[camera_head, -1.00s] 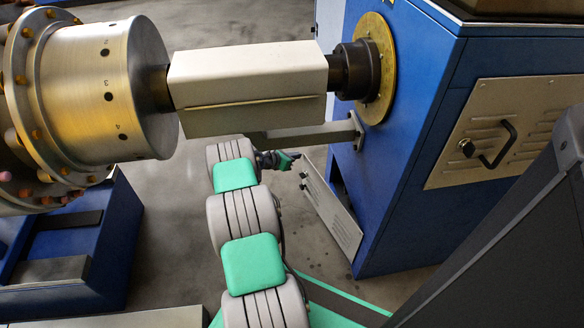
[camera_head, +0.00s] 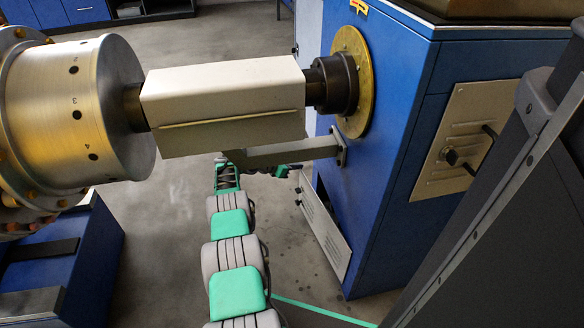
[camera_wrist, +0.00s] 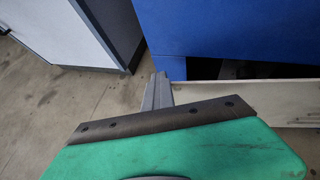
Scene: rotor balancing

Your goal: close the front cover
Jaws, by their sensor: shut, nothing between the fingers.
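The front cover (camera_head: 325,228) is a light grey louvred panel low on the blue cabinet (camera_head: 385,200). It is swung out, with a dark opening behind it. In the wrist view it is a pale strip (camera_wrist: 285,98) at the right, with a dark gap between it and the blue wall. My gripper (camera_head: 294,168) is small and partly hidden beneath the grey bracket in the head view, close to the cover's upper left end. In the wrist view its fingers (camera_wrist: 157,88) are shut and empty, just left of the cover's near end. I cannot tell whether they touch it.
A white shaft guard (camera_head: 225,95) and a grey bracket (camera_head: 285,153) lie above my arm. A metal rotor (camera_head: 95,110) is at the left. Another panel with a handle (camera_head: 455,150) sits on the cabinet's right side. The floor (camera_head: 175,205) left of my arm is clear.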

